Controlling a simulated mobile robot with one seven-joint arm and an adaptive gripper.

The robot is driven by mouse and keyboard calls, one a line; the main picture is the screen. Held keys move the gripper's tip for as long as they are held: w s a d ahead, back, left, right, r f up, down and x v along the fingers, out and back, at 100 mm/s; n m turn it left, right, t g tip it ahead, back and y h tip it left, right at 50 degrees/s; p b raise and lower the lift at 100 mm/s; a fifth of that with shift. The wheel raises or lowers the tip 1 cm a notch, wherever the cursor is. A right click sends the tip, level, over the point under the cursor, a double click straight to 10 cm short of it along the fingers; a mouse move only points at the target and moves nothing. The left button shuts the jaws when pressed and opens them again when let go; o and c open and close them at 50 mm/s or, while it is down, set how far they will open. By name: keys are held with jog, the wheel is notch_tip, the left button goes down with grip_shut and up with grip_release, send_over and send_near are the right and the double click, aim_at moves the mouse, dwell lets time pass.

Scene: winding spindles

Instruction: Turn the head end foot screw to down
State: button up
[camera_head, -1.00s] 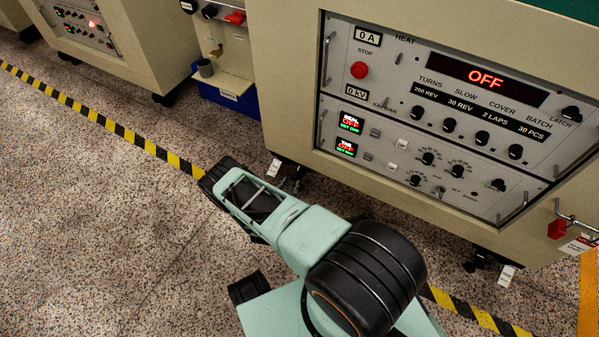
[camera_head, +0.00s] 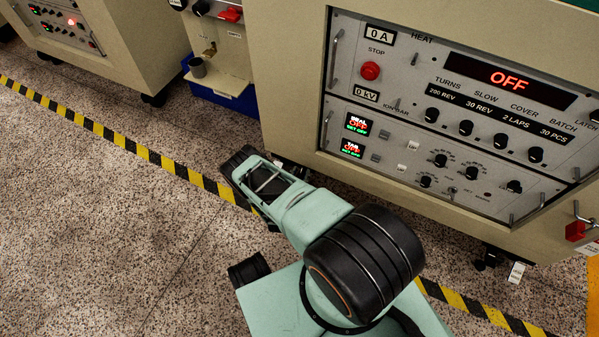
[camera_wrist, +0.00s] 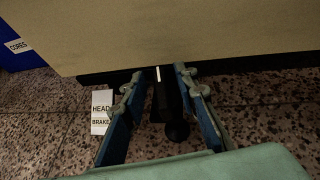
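The head end foot screw (camera_wrist: 176,128) is a dark, shadowed fitting with a round black knob, below the cabinet's lower edge in the wrist view. A white tag reading HEAD and BRAKE (camera_wrist: 102,112) is left of it. My gripper (camera_wrist: 157,78) is open, its two blue-grey fingers apart, one on either side of the dark fitting as seen from the wrist. I cannot tell whether they touch it. In the head view my arm hides the foot screw and fingertips at the cabinet's lower left corner.
The beige cabinet (camera_head: 290,120) with its control panel (camera_head: 400,130) rises close above my gripper. A blue bin (camera_head: 222,96) labelled CORES in the wrist view stands left. Yellow-black floor tape (camera_head: 120,142) runs past my arm. Speckled floor at left is clear.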

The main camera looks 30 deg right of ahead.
jog(key=shift+c, duration=0.6)
grip_shut()
jog(key=shift+w+r+m+g+h, duration=0.1)
jog(key=shift+m+g+h, duration=0.4)
jog(key=shift+m, duration=0.1)
jog(key=shift+m+g+h, duration=1.2)
jog(key=shift+m+g, duration=0.4)
jog(key=shift+m, duration=0.1)
jog(key=shift+o, duration=0.6)
grip_release()
